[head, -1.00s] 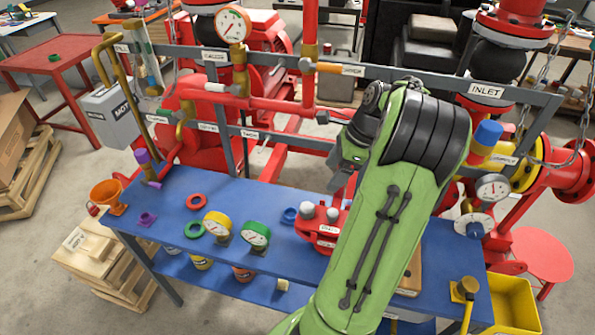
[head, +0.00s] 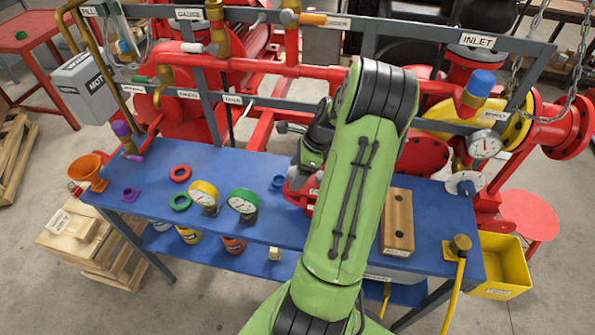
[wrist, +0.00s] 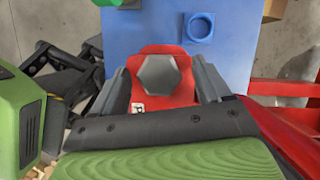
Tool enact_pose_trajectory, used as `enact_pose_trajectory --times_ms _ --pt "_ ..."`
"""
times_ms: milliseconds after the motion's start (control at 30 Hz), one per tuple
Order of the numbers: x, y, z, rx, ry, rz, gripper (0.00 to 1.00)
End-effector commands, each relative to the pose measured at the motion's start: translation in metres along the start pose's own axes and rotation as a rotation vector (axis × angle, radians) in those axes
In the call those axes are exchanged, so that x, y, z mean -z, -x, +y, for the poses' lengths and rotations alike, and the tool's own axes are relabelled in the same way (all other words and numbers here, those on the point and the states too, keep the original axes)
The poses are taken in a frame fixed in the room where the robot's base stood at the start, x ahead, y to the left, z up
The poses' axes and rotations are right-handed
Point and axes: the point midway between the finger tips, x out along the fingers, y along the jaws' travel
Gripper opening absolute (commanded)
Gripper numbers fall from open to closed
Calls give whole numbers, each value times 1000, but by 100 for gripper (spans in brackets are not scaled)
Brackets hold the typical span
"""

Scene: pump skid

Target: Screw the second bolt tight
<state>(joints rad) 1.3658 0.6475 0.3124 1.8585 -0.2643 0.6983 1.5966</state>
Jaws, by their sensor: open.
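A grey hex bolt head (wrist: 157,75) stands on the red block (wrist: 152,105), which has a partly visible white label. In the wrist view my gripper (wrist: 160,85) is open, with one grey finger on each side of the bolt head and gaps showing, so it is not clamped. How high the fingers are above the block I cannot tell. In the head view the red block (head: 299,197) sits on the blue table, mostly hidden by my green arm. My fingertips and any other bolt are hidden there.
The blue table (head: 150,170) holds a blue flanged ring (head: 277,182), yellow gauge (head: 204,192), green gauge (head: 242,200) and wooden block (head: 397,220). Red pipework and a grey rail (head: 225,62) stand behind. A yellow bin (head: 503,262) is at the right.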

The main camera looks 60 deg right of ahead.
Motion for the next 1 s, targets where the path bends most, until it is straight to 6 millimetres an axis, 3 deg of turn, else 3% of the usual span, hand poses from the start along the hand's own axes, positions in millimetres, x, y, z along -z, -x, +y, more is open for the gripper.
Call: enact_pose_trajectory --times_ms 200,600,633,800,900,1000 --pt "0 0 0 0 0 0 74" --pt "0 0 0 0 0 0 14" --pt "0 0 0 0 0 0 42" --pt "0 1 0 0 0 0 16" --pt "-1 2 1 16 -40 0 15" --pt "-2 3 3 96 -240 0 15"
